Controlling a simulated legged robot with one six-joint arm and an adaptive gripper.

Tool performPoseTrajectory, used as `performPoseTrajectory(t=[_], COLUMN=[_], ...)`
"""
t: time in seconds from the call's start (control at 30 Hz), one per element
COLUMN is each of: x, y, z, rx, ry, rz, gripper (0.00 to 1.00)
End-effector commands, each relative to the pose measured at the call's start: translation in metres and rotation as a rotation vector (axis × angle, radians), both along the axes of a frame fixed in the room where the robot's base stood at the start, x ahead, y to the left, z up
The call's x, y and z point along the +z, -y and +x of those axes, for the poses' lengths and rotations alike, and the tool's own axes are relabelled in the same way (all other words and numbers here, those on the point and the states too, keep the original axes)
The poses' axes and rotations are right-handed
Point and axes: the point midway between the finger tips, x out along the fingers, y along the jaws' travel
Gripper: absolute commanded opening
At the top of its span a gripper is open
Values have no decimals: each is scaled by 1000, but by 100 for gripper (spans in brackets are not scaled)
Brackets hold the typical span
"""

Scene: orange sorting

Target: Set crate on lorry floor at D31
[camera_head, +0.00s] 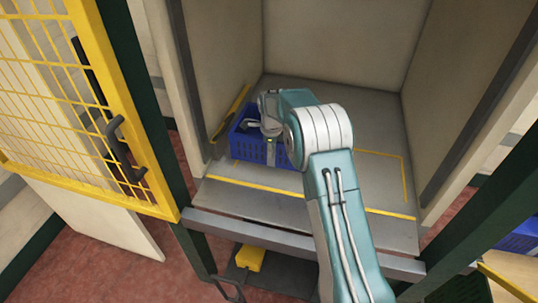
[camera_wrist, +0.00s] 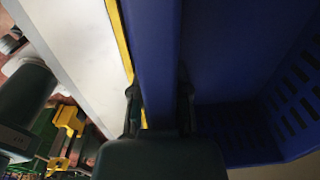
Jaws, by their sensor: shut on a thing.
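The blue slotted crate (camera_head: 262,152) is inside the lorry, at the left of the grey lorry floor (camera_head: 380,125). It appears upright, near the left wall; I cannot tell whether it rests fully on the floor. Yellow floor lines (camera_head: 380,153) show right of the crate and in front. No D31 label is readable.
The lorry's side walls (camera_head: 330,40) enclose the floor, with clear floor right of the crate. A yellow mesh gate (camera_head: 60,90) stands open at left. A grey sill (camera_head: 300,240) crosses the front. Another blue crate (camera_head: 522,238) is at the right edge.

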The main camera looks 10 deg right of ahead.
Motion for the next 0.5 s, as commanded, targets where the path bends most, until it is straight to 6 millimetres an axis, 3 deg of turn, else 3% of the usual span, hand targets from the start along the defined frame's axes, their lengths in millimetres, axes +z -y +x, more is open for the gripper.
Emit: performPoseTrajectory(t=[0.5], x=[-33], y=[16], z=[38], rx=[0], ry=[1], rz=[0], gripper=[0])
